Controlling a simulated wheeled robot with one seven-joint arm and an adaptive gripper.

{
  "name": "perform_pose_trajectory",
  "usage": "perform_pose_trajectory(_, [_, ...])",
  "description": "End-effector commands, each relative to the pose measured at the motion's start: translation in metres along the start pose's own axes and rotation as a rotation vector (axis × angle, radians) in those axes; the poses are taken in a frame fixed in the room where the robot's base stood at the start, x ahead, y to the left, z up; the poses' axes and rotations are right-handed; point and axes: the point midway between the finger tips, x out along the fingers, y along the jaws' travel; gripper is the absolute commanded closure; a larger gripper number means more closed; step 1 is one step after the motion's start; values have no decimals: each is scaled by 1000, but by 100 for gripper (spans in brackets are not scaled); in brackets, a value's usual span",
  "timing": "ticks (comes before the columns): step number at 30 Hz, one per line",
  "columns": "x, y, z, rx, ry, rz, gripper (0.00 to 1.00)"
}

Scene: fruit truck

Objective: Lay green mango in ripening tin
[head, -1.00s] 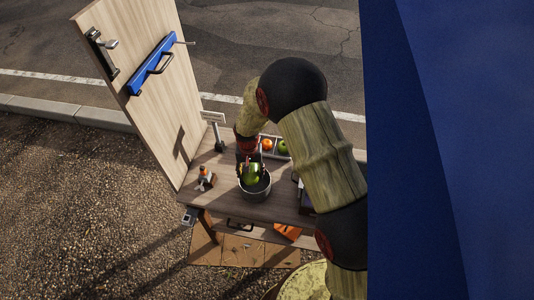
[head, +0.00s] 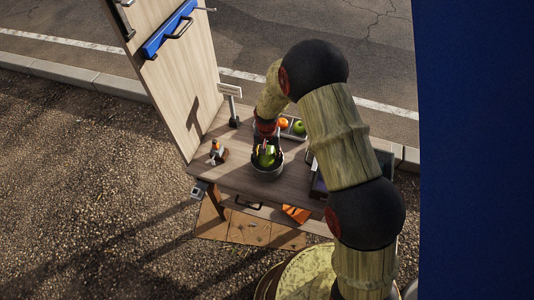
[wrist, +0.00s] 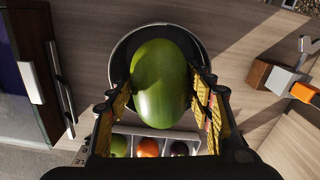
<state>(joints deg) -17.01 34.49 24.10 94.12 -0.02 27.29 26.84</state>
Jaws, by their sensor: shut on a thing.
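The green mango (wrist: 163,85) is between the yellow-padded fingers of my gripper (wrist: 163,98), which is shut on it. The ripening tin, a round grey pot with a dark inside (wrist: 118,58), lies behind the mango in the wrist view. In the head view the tin (head: 267,174) stands on the wooden table, with the mango (head: 267,157) at its mouth and my gripper (head: 267,148) above. How deep the mango sits and whether it touches the tin are unclear.
A small wood-and-metal item (head: 217,153) stands left of the tin. A tall wooden panel (head: 181,85) rises at the table's left end. A dark case (wrist: 25,80) lies opposite.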

Motion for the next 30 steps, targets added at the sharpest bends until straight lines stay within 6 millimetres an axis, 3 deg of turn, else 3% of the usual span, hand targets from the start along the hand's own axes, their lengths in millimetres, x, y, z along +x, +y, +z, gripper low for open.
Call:
perform_pose_trajectory(18, [58, 0, 0, 0, 0, 0, 63])
perform_pose_trajectory(30, [68, 0, 0, 0, 0, 0, 63])
